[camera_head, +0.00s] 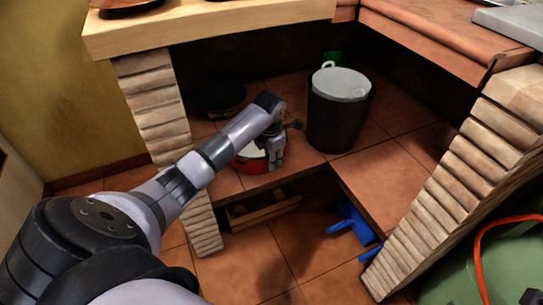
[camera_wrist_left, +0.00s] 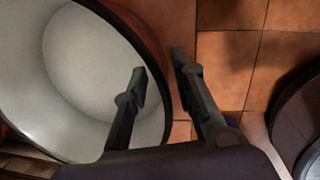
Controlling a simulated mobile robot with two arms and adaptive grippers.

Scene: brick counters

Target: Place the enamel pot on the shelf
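The enamel pot (camera_head: 250,164), red outside and white inside, stands on the tiled shelf (camera_head: 399,180) under the counter. In the left wrist view the pot (camera_wrist_left: 85,65) shows its round white inside and dark rim, cut off by the picture's left edge. My left gripper (camera_head: 275,163) points down at the pot's right side. In the left wrist view, the left gripper's fingers (camera_wrist_left: 160,65) are apart and straddle the rim, one over the inside and one outside. Gaps show between rim and fingers. My arm hides part of the pot. My right gripper is not in view.
A dark bin with a pale lid (camera_head: 342,85) stands right of the pot. A dark pot (camera_head: 215,97) is behind it. Brick pillars (camera_head: 155,105) flank the opening. A wooden crate (camera_head: 262,205) and a blue object (camera_head: 352,222) are below. Shelf tiles are bare at right.

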